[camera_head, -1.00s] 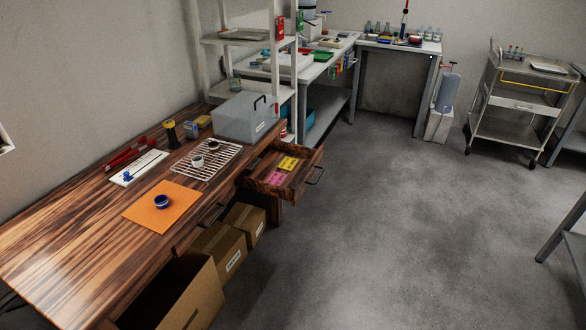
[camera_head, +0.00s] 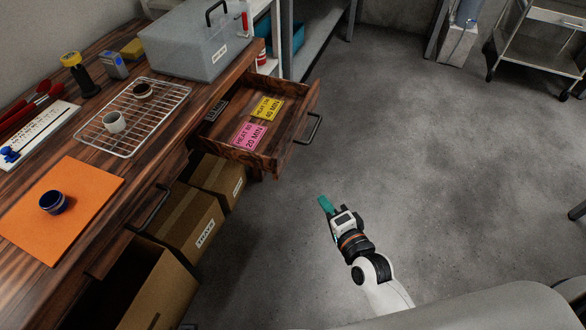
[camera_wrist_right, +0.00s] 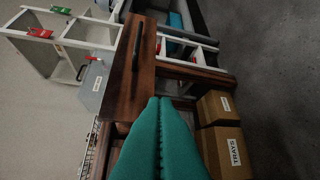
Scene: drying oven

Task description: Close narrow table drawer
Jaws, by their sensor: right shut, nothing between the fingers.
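The narrow table drawer (camera_head: 294,122) is pulled out from the wooden table, with a dark bar handle (camera_head: 309,130) on its front. A yellow card (camera_head: 267,108) and a pink card (camera_head: 249,136) lie inside it. In the right wrist view the drawer front (camera_wrist_right: 140,75) shows with its handle, beyond the fingertips. My right gripper (camera_head: 325,205) has teal fingers and is shut and empty, in front of the drawer and apart from it. Its fingers fill the lower middle of the right wrist view (camera_wrist_right: 160,105). My left gripper is not in view.
The wooden table (camera_head: 108,193) holds a wire rack (camera_head: 130,125), an orange mat (camera_head: 85,195) and a grey box (camera_head: 180,50). Cardboard boxes (camera_head: 188,220) stand under it. The floor to the right of the drawer is clear. A metal cart (camera_head: 540,50) stands far right.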

